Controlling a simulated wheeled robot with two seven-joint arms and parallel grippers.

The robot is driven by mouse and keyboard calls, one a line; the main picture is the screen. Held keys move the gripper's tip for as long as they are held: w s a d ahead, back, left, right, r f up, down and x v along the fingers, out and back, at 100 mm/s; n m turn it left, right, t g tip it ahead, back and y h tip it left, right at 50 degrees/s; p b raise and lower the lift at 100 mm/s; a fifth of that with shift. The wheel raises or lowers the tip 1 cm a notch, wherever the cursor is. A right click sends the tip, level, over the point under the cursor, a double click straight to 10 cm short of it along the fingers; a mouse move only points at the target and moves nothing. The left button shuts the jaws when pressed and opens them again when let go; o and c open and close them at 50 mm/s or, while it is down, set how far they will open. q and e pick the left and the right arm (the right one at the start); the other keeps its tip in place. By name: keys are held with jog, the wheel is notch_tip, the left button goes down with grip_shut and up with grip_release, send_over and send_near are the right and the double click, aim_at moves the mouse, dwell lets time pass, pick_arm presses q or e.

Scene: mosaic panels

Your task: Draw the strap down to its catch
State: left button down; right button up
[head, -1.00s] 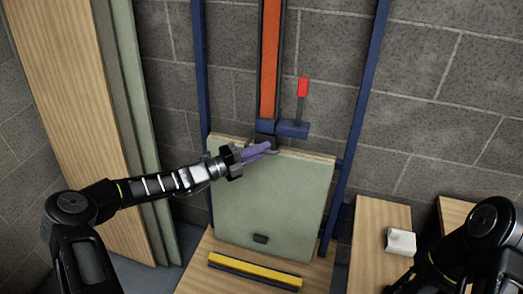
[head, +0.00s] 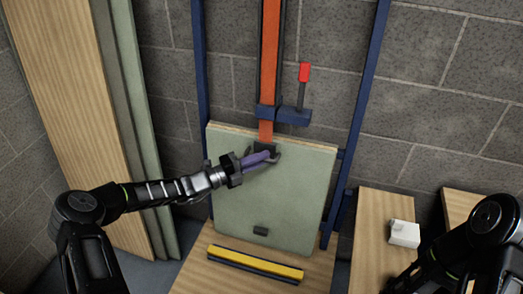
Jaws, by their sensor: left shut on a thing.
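The orange strap (head: 267,60) hangs down the wall and passes through a blue bracket (head: 270,113) that has a red-tipped lever (head: 304,72). Its dark end piece (head: 266,149) lies in front of the upper part of the pale green panel. My left gripper (head: 271,157) is shut on this end piece; its purple fingers partly hide it. A small dark catch (head: 260,231) sits low on the panel, below the gripper and apart from it. My right arm shows at the lower right, but its gripper is out of view.
The green panel (head: 285,190) leans upright between blue posts (head: 355,110), on a wooden base with a yellow bar (head: 255,263) in front. A white block (head: 404,233) sits on a wooden surface at right. Tall boards (head: 75,90) stand at left.

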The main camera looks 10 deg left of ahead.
pick_arm(q)
jog(key=s+f+b, duration=0.2)
jog(key=f+b, duration=1)
jog(key=f, duration=0.6)
jog(key=s+f+b, duration=0.2)
jog(key=f+b, duration=1)
jog(key=f, duration=0.7)
jog(key=shift+s+a+f, duration=0.15)
jog(key=shift+s, duration=0.2)
jog(key=shift+f, duration=0.1)
jog(key=c, duration=1.6)
grip_release()
jog(key=shift+o, duration=0.7)
jog(key=v, duration=0.7)
jog(key=shift+s+a+p, duration=0.25)
jog(key=shift+p, duration=0.05)
jog(key=shift+a, duration=0.1)
